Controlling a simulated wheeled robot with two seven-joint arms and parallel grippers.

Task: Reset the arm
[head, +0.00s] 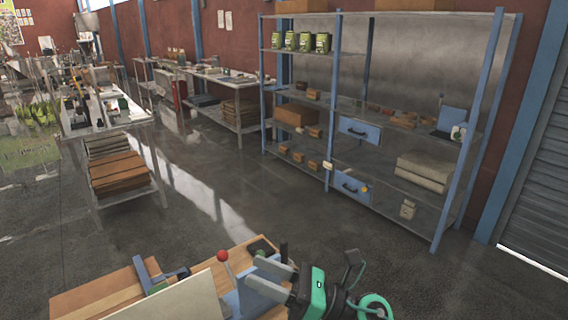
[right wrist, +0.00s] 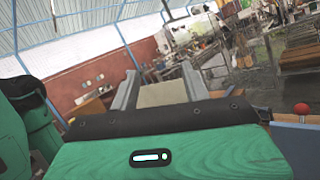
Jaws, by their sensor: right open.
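My right gripper (head: 254,271) is at the bottom centre of the head view, above the right part of a wooden worktop. Its two grey fingers point left and stand apart, with nothing seen held between them. In the right wrist view the gripper (right wrist: 160,84) shows its fingers spread, with a pale flat surface visible between them; I cannot tell how far off that is. A lever with a red ball (head: 222,255) stands close to the fingers, and the red ball (right wrist: 301,108) shows at the right of the wrist view. My left gripper is out of view.
The wooden worktop (head: 205,266) carries a pale panel (head: 170,300) and a blue and green fitting (head: 150,275). A metal shelf rack (head: 440,148) with green tins (head: 306,42) stands beyond. A table (head: 140,113) is at left. Open grey floor (head: 215,200) lies between.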

